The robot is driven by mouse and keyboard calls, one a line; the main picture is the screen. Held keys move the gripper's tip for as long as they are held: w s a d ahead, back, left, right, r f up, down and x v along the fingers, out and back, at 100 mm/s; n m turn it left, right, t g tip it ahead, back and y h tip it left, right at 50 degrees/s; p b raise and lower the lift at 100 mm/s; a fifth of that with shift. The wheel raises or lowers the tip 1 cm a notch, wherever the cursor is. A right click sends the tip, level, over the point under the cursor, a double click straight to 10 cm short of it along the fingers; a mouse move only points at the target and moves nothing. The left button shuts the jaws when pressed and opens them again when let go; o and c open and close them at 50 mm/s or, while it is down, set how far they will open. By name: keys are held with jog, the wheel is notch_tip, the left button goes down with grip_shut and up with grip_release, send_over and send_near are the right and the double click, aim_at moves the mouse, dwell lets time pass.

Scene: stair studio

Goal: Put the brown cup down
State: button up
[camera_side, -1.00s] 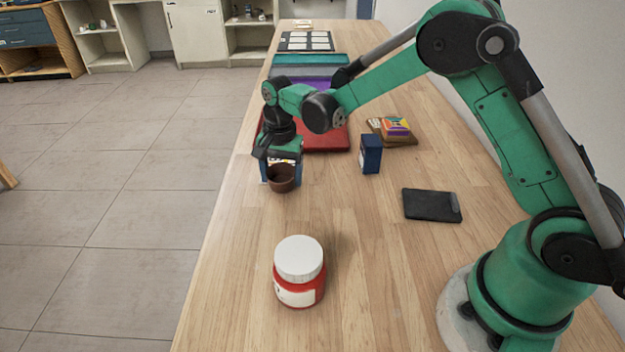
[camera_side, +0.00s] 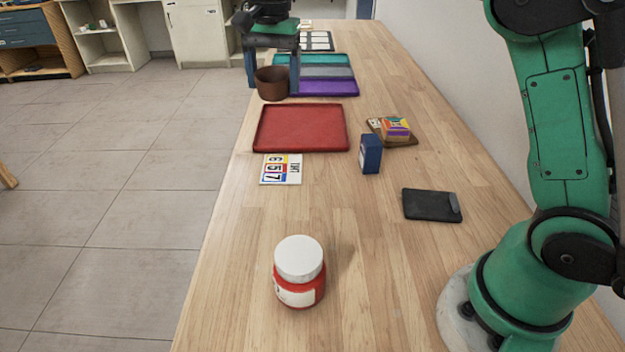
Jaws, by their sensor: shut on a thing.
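The brown cup (camera_side: 272,87) is upright in the side view, near the table's left edge and seen just behind the red tray (camera_side: 300,128). My gripper (camera_side: 271,70) points down from the top of the picture. Its two dark blue fingers stand on either side of the cup and are shut on it. The cup looks held in the air, but its exact height above the table cannot be told. My gripper's upper part is cut off by the picture's top edge.
Purple, grey and teal trays (camera_side: 325,87) lie behind the red one. A number card (camera_side: 281,169), blue box (camera_side: 370,154), coloured stack (camera_side: 395,129), black pad (camera_side: 431,205) and white-lidded red jar (camera_side: 299,272) are on the table. Bare wood surrounds the jar.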

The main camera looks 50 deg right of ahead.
jog(key=s+a+r+n, duration=0.1)
jog(key=s+a, duration=0.2)
jog(key=a, duration=0.4)
jog(key=s+a, duration=0.3)
jog(key=a, duration=0.4)
jog(key=n+g, duration=0.1)
jog(key=n, duration=0.1)
send_over(229, 349)
jog(key=s, duration=0.1)
jog(key=shift+y, duration=0.4)
notch_tip(229, 349, down, 16)
jog(key=shift+s+a+r, duration=0.15)
jog(key=shift+f, duration=2.2)
jog(key=o, duration=1.2)
jog(key=shift+f, duration=0.15)
